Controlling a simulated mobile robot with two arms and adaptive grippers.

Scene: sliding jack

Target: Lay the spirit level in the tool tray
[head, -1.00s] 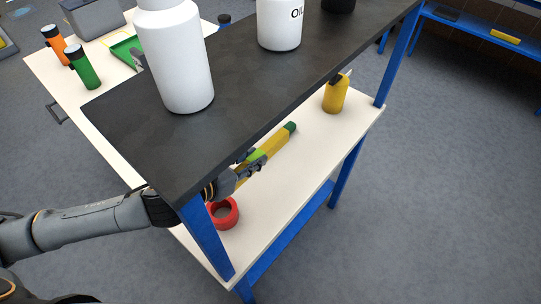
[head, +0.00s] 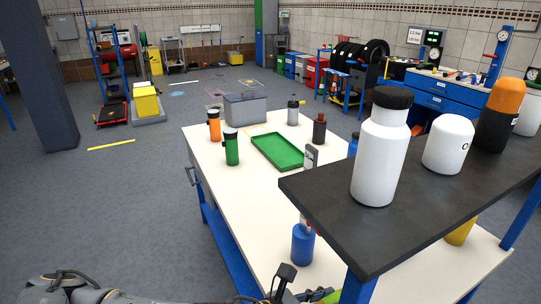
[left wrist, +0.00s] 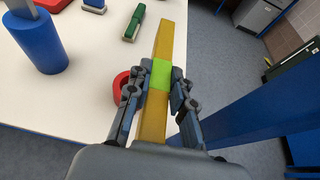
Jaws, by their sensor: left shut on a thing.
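The spirit level is a yellow bar with a green middle, seen in the left wrist view (left wrist: 164,40). My left gripper (left wrist: 158,78) is shut on it around the green part, with the bar running lengthwise between the fingers. In the head view my left gripper (head: 284,284) shows at the bottom edge, in front of the black shelf; a bit of yellow-green beside it may be the level, mostly hidden. The green tool tray (head: 286,153) lies on the white bench top, farther back, and looks empty. My right gripper is not in view.
A black raised shelf (head: 330,215) with white bottles (head: 383,150) stands at right on blue posts (left wrist: 245,115). A blue bottle (head: 303,243) stands between gripper and tray. Green (head: 231,148) and orange (head: 214,126) bottles and a grey box (head: 247,108) flank the tray.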

